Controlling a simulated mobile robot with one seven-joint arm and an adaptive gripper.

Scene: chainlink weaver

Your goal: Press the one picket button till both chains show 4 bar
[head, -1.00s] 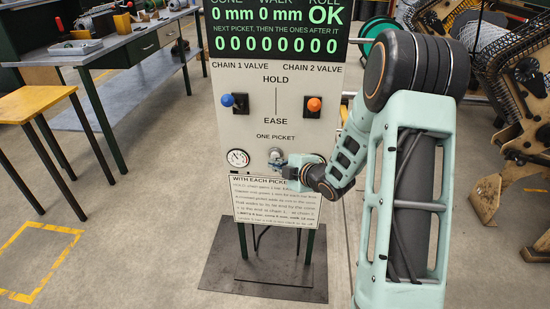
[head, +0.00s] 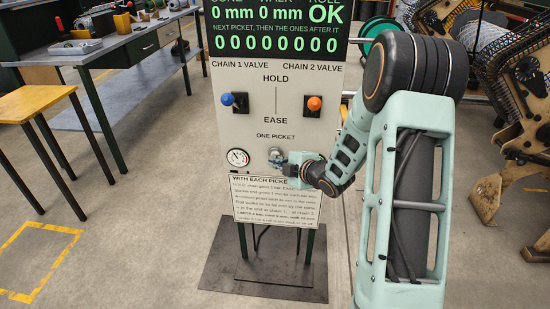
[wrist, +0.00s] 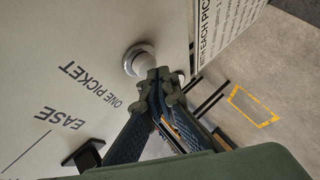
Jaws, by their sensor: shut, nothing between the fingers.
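The one picket button (head: 275,153) is a round pale knob on the front of the control panel (head: 230,135), below the ONE PICKET label. It shows large in the wrist view (wrist: 138,58). My gripper (head: 281,164) is shut and empty, its tips at the button's lower right edge in the head view. In the wrist view my fingertips (wrist: 163,82) overlap the button's edge; I cannot tell whether they touch it. A round dial gauge (head: 238,158) sits left of the button; its reading is too small to tell. The display (head: 275,30) shows 0 mm, 0 mm, OK and a row of zeros.
A blue-knobbed chain 1 valve (head: 228,99) and an orange-knobbed chain 2 valve (head: 314,103) stick out above the button. An instruction sheet (head: 272,203) is below it. A yellow stool (head: 35,104) and workbench (head: 110,42) stand left; machinery (head: 520,80) stands right.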

